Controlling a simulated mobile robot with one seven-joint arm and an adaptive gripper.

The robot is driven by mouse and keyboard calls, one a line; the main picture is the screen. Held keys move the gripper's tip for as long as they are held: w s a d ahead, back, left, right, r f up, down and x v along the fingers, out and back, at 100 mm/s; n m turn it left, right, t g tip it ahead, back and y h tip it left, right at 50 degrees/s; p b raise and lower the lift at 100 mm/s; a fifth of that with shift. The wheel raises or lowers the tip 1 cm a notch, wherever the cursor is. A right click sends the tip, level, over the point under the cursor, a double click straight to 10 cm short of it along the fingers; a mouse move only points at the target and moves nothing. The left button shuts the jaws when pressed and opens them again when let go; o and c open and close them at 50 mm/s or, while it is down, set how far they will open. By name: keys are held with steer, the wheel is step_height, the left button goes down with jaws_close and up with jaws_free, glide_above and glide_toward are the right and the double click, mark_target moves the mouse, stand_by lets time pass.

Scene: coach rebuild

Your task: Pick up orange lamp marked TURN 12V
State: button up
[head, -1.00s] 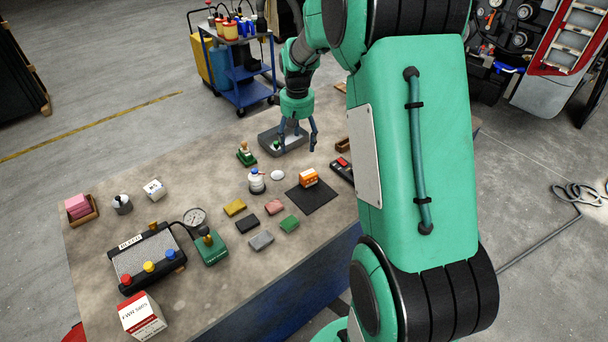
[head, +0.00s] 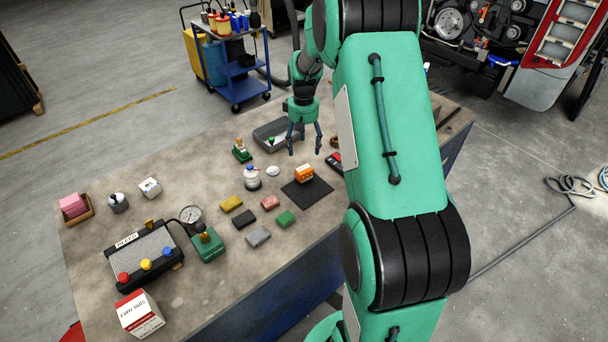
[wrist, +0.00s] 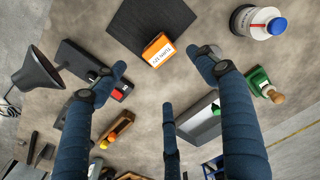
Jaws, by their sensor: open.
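The orange lamp (head: 304,173) with a white label sits on a dark square mat (head: 307,192) on the workbench. In the wrist view the orange lamp (wrist: 158,51) lies at the edge of the dark mat (wrist: 150,22), its label reading roughly "TURN 12V". My gripper (head: 305,147) is open and empty, above the bench just behind the lamp in the head view. In the wrist view my gripper's fingers (wrist: 160,72) are spread wide, with the lamp showing beyond and between the fingertips.
A grey tray (head: 262,131) stands behind the gripper. A white bottle with a blue cap (head: 252,178) stands left of the mat. Several coloured blocks lie in front, including a green one (head: 286,218). A black device with a red button (head: 334,160) is right of the mat.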

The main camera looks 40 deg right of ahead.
mark_target(304, 169)
step_height(304, 169, down, 8)
steer(key=shift+r+b, duration=0.2)
steer(key=shift+b, duration=0.1)
stand_by(0.3)
steer(key=shift+s+f+b, duration=0.15)
steer(key=shift+f+b, duration=0.25)
steer(key=shift+f, duration=2.2)
steer(key=shift+c, duration=0.5)
steer(key=c, duration=1.4)
steer(key=shift+r, duration=0.15)
